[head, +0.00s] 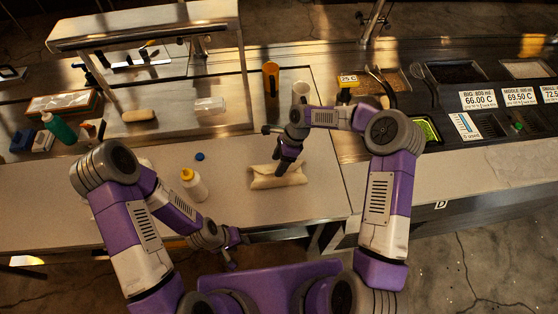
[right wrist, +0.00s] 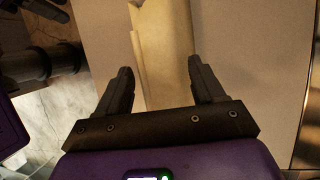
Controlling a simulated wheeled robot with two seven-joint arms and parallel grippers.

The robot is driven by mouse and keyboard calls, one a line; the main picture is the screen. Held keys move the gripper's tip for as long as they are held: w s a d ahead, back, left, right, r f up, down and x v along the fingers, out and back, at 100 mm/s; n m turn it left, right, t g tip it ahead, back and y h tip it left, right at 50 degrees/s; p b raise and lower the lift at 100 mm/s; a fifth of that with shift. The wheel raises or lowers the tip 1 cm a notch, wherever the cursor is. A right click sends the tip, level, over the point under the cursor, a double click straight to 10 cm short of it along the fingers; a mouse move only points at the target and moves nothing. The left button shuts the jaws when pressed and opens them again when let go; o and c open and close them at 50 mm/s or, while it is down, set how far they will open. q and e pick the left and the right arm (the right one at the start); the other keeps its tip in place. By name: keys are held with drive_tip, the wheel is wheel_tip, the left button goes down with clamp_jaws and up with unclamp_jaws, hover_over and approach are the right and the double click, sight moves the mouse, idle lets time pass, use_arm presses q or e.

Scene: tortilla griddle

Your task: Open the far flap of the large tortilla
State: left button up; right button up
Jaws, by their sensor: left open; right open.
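The large tortilla (head: 264,183) lies on the light counter in the head view, folded into a flat, pale bundle. In the right wrist view the tortilla (right wrist: 165,45) runs away from the gripper as a cream strip, with a fold edge along its left side. My right gripper (head: 281,170) is over the tortilla, pointing down and hiding part of it. In the right wrist view its open fingers (right wrist: 160,76) stand either side of the tortilla's near part; I cannot tell whether they touch it. My left gripper (head: 238,252) is open and empty, low by the counter's front edge.
A white bottle with a yellow cap (head: 195,186) and a blue cap (head: 200,156) stand left of the tortilla. A rolled tortilla (head: 139,115) lies at left. The counter front is clear.

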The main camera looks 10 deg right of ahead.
drive_tip(key=shift+s, duration=0.15)
clamp_jaws()
idle(0.4)
